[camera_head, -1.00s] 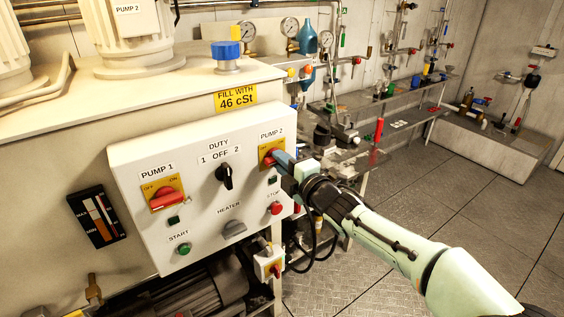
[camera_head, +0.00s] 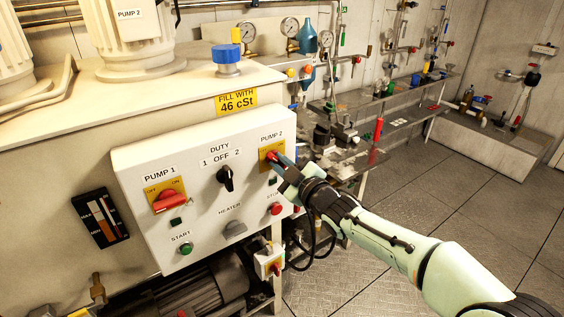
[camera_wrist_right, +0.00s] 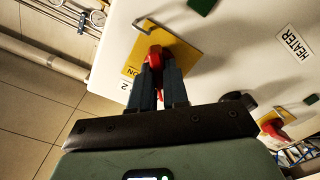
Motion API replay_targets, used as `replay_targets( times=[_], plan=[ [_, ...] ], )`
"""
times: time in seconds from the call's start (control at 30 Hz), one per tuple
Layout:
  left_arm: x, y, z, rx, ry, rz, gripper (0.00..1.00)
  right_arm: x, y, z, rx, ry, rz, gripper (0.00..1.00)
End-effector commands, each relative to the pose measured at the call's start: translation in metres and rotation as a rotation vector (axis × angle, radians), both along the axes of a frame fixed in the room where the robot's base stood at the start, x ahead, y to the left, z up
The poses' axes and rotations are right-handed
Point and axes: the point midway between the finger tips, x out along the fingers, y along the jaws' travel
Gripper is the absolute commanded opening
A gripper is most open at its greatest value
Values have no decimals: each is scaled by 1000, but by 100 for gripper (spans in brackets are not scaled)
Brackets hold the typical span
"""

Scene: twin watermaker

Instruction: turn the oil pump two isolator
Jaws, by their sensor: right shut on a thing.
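The pump 2 isolator (camera_head: 270,155) is a red handle on a yellow plate at the upper right of the white control panel. My right gripper (camera_head: 277,160) reaches it from the right and covers much of it. In the right wrist view, the fingers of my right gripper (camera_wrist_right: 157,85) are shut on the red isolator handle (camera_wrist_right: 155,56), with the yellow plate (camera_wrist_right: 184,50) behind it. The pump 1 isolator (camera_head: 167,199), also a red handle on a yellow plate, is at the panel's left. My left gripper is not in view.
The control panel (camera_head: 205,240) also carries a black duty selector (camera_head: 225,178), a grey heater knob (camera_head: 235,229), a green start button (camera_head: 186,248) and a red stop button (camera_head: 275,209). Open floor (camera_head: 400,215) lies to the right.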

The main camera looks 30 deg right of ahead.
Motion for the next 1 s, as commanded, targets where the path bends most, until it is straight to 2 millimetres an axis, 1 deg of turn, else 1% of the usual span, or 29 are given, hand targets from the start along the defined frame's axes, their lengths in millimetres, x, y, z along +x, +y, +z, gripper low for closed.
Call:
replay_targets(
  times=[0.3,0.6,0.8,1.0],
  plan=[
    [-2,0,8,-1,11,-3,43,0,1,1,297,22,2,0],
    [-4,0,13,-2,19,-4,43,0,1,1,538,41,1,0],
    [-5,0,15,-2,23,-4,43,0,1,1,648,49,2,0],
    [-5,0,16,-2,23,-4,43,0,0,1,709,54,1,0]
  ],
)
